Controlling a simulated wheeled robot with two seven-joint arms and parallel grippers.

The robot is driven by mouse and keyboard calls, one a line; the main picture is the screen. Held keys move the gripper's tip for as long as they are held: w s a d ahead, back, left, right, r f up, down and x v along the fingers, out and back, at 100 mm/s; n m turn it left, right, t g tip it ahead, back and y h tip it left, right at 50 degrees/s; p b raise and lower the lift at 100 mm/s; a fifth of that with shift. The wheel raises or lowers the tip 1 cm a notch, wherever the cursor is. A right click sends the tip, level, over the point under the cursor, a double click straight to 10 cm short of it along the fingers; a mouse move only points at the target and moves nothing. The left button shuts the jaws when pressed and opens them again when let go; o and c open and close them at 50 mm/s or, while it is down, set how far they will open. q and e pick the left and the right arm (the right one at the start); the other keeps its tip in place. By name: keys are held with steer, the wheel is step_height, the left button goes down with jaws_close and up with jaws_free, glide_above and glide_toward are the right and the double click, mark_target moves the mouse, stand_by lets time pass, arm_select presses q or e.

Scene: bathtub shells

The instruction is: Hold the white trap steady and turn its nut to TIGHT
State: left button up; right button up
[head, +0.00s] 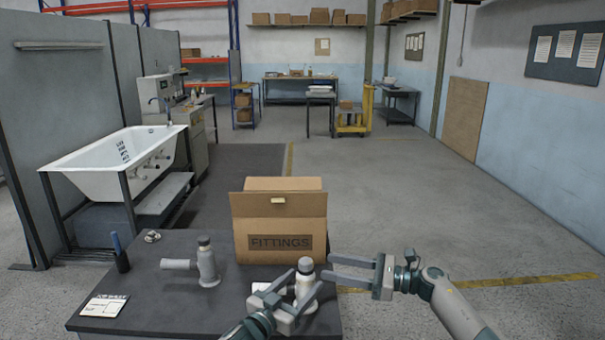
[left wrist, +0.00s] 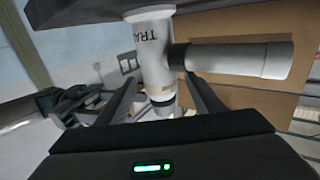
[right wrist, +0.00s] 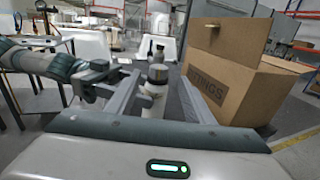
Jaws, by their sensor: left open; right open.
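The white trap (head: 303,286) stands upright near the front right of the dark table, with a grey nut (head: 306,264) on top. Its side pipe (head: 267,288) points left. My left gripper (head: 291,296) is open, with its fingers on either side of the trap body; the left wrist view shows the lettered trap (left wrist: 153,55) between them. I cannot tell whether they touch it. My right gripper (head: 326,267) is open just right of the nut, at about its height. In the right wrist view the nut (right wrist: 158,74) lies ahead between the fingers. No TIGHT mark is readable.
A cardboard FITTINGS box (head: 279,225) stands close behind the trap. A second, grey trap (head: 207,264) stands to the left. A dark cup (head: 122,261) and a card (head: 104,305) are at the table's left.

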arm_select(q)
steer(key=v, duration=1.2)
steer(key=shift+f, duration=0.1)
